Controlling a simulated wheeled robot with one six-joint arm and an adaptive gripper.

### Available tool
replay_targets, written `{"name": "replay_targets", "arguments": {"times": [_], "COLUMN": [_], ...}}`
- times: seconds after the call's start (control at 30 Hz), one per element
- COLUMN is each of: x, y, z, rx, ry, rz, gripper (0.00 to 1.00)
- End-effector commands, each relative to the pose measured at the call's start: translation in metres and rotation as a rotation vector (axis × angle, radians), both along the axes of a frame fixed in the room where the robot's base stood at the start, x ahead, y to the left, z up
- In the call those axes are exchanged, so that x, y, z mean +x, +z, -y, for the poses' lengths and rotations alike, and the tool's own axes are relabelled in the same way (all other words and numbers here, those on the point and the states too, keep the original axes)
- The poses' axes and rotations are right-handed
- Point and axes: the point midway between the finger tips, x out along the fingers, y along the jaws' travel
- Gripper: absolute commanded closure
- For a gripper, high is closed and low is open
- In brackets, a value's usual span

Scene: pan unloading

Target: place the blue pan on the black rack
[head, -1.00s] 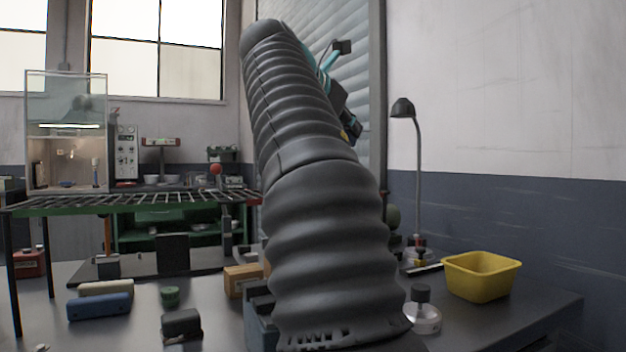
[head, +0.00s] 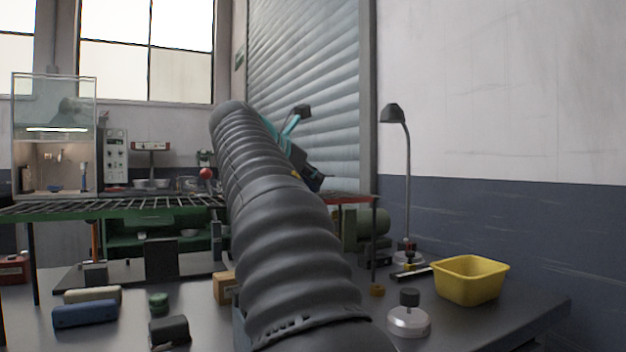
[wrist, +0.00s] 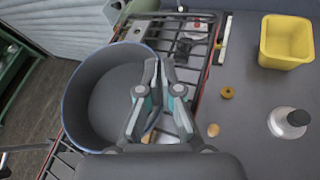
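The blue pan (wrist: 93,95) is a round grey pan with a blue rim, left of centre in the wrist view. It is hidden behind my arm in the head view. My gripper (wrist: 158,65) is at the pan's right rim with its fingers close together, and appears shut on the wall. The black rack (head: 110,207) has dark wires and a green front edge in the head view; a red-edged part (head: 352,197) shows right of my arm. Rack bars (wrist: 205,75) lie below and around the pan in the wrist view. I cannot tell whether the pan touches them.
A yellow bin (head: 470,280), a silver weight-like object (head: 408,318) and a lamp (head: 408,180) stand on the right of the dark table. Blue (head: 85,313) and cream (head: 92,294) blocks, a green jar (head: 158,302) and a black block (head: 169,330) lie on the left.

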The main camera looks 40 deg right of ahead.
Motion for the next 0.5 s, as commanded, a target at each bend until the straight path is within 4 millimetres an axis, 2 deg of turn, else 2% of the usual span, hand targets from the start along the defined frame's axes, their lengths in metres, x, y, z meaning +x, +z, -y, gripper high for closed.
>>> {"name": "replay_targets", "arguments": {"times": [0.47,0.5], "x": [-0.0003,0.0], "y": [-0.0075,-0.0088], "z": [-0.0001,-0.0001], "rx": [-0.001,0.0], "ry": [0.0,0.001], "rz": [0.002,0.0], "gripper": [1.0,0.95]}}
